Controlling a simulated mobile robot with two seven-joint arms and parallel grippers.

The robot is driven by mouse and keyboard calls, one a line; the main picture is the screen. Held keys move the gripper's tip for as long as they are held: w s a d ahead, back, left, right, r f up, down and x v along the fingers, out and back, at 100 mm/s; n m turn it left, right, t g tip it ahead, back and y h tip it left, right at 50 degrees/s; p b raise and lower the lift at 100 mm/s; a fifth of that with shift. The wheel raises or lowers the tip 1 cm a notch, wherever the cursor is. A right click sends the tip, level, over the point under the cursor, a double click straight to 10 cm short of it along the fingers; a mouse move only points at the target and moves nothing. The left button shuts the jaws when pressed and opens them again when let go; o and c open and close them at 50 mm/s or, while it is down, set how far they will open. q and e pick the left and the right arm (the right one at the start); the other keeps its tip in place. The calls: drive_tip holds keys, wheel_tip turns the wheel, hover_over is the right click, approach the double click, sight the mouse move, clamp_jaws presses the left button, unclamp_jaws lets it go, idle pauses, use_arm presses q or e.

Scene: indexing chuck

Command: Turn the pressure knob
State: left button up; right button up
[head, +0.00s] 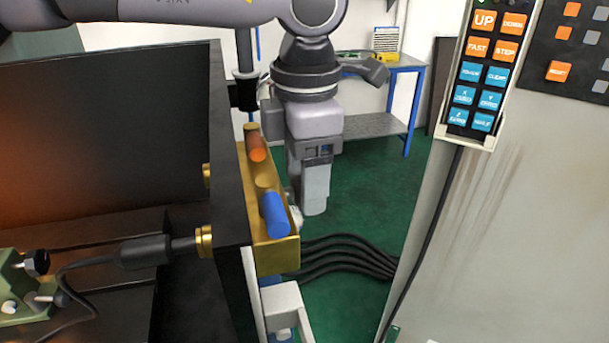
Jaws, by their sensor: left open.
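My left gripper (314,192) reaches down from the top, just right of the brass block (276,258) on the machine's side. It is open, seen nearly edge-on, so the gap between its fingers hardly shows. A small pale rounded part (296,217) shows between the block and the fingers, partly hidden; I cannot tell whether it is the pressure knob or whether the fingers touch it. The block carries an orange handle (256,146) and a blue handle (275,214). My right gripper is not in view.
Several black hoses (345,254) run right from below the block. A grey bracket-like part (286,308) is below it. A control pendant (482,72) hangs on the cabinet (500,230) at right. A blue-legged table (411,118) stands behind. Green floor between is open.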

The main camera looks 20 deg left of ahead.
use_arm(q)
drive_tip(key=shift+f, duration=0.5)
drive_tip(key=c, duration=1)
drive_tip(key=t+b, duration=0.1)
drive_tip(key=b, duration=0.2)
drive_tip(key=shift+f+y, duration=0.3)
drive_tip(key=shift+y, duration=0.1)
drive_tip(key=shift+c, duration=0.2)
drive_tip(key=shift+s+d+r+t+b, duration=0.15)
drive_tip(key=shift+t+b, duration=0.25)
drive_tip(key=shift+b, duration=0.25)
drive_tip(key=shift+r+y, duration=0.15)
drive_tip(key=shift+y, duration=0.15)
drive_tip(key=o, duration=1)
drive_tip(key=shift+o, duration=0.2)
